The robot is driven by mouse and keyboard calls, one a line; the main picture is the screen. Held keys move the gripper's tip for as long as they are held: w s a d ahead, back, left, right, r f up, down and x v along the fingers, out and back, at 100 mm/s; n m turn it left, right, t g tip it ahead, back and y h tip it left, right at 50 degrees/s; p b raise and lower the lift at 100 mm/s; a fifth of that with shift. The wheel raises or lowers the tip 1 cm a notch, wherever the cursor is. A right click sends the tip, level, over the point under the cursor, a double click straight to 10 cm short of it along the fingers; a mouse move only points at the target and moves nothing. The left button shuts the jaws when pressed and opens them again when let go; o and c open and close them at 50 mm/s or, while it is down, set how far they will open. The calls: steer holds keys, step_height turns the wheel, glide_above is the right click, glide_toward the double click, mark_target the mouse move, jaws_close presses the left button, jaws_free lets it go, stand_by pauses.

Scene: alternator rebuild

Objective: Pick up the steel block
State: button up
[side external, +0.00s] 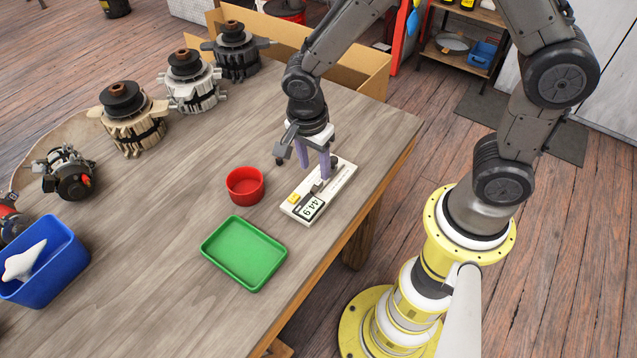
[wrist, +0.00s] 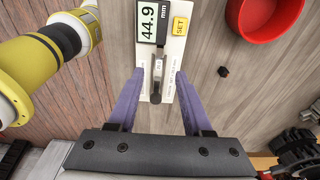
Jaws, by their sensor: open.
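In the wrist view the gripper (wrist: 155,82) is open and straddles the gauge (wrist: 173,50), which has a dark slider and knob between the fingers. Nothing is gripped.
The gauge's display reads 44.9 mm. A red bowl (side external: 245,185) and a green tray (side external: 206,252) stand near the gauge. A blue bin (side external: 50,280) is at the left. Several alternator parts (side external: 132,115) line the far side. The table's edge is close on the right.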

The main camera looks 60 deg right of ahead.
mark_target(319, 182)
steer(key=f, duration=0.2)
steer(key=d+f, duration=0.1)
steer(key=f, duration=0.2)
steer(key=shift+d+f, duration=0.1)
steer(key=shift+f, duration=0.15)
jaws_close()
